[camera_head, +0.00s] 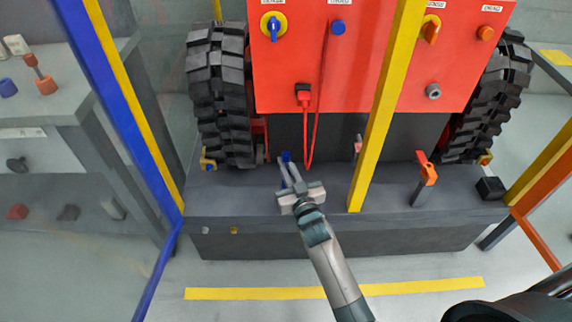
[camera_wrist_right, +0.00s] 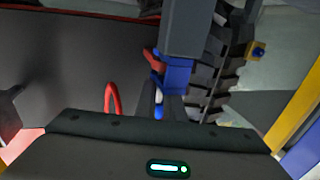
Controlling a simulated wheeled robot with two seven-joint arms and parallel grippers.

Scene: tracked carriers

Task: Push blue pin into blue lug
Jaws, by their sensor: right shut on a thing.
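My right gripper (camera_head: 287,168) reaches over the dark grey deck, shut on the blue pin (camera_head: 286,156), of which only a little blue shows at the fingertips in the head view. In the right wrist view a pale shaft with a blue end (camera_wrist_right: 158,110) shows just beyond the palm. Close beside it is a blue block (camera_wrist_right: 180,73) on a grey post; I cannot tell whether this is the blue lug, nor whether the shaft touches it. A small blue-and-yellow fitting (camera_head: 208,163) sits by the left track; it also shows in the wrist view (camera_wrist_right: 257,50). My left gripper is out of view.
A yellow post (camera_head: 385,110) stands right of my right gripper. An orange fitting on a grey post (camera_head: 427,168) stands farther right. A red cable (camera_head: 318,100) hangs from the red cabinet (camera_head: 365,60) behind the gripper. Tracks flank the deck (camera_head: 240,203).

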